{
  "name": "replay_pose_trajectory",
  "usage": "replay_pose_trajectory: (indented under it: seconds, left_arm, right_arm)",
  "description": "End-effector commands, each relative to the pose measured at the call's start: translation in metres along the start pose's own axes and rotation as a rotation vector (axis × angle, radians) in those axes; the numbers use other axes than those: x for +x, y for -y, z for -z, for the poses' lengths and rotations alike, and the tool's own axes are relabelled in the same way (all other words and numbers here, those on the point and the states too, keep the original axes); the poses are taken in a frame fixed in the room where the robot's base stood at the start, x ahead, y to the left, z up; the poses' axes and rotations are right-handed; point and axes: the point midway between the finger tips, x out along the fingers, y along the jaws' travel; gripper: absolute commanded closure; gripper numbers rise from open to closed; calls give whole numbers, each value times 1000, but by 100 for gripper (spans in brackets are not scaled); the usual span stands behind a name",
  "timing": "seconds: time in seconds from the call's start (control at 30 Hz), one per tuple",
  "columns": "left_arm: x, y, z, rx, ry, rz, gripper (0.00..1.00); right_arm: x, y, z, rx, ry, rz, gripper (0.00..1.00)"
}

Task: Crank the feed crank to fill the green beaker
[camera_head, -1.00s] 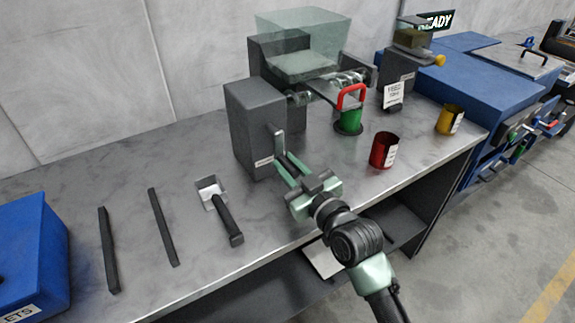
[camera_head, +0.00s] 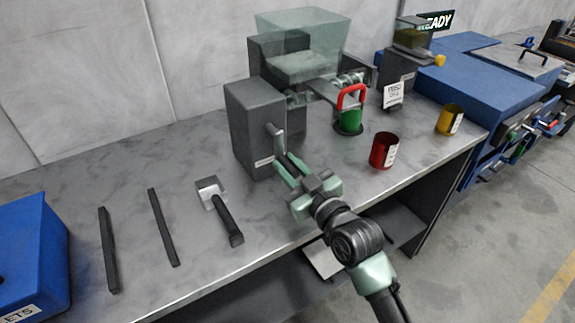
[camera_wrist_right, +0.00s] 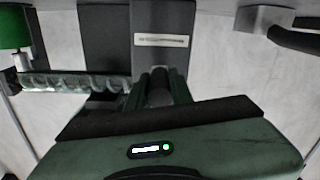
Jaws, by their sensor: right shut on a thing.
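The feed crank (camera_head: 276,136) is a grey metal arm on the front of a dark grey box (camera_head: 252,120). My right gripper (camera_head: 285,168) is shut on its dark handle, which shows between the fingers in the right wrist view (camera_wrist_right: 160,88). A clear hopper (camera_head: 303,40) sits above the feeder. My left gripper is not in view.
A red cup (camera_head: 384,150) and a yellow cup (camera_head: 450,119) stand on the bench's right part. A scoop (camera_head: 222,210) and two dark bars (camera_head: 108,250) (camera_head: 163,228) lie to the left. A blue bin (camera_head: 32,250) is at the far left.

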Motion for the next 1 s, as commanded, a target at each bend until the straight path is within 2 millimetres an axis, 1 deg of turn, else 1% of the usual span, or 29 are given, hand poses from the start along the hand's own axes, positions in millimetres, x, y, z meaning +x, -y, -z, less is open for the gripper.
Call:
replay_pose_trajectory:
  seconds: [0.17,0.37,0.6,1.0]
  left_arm:
    - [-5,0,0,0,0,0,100]
    - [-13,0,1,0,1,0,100]
    - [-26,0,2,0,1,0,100]
    - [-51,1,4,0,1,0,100]
  right_arm:
    - [0,-5,1,-72,0,0,100]
    - [0,-14,1,-217,1,1,100]
    - [0,-27,3,-442,1,1,100]
    - [0,-47,14,-821,-1,1,100]
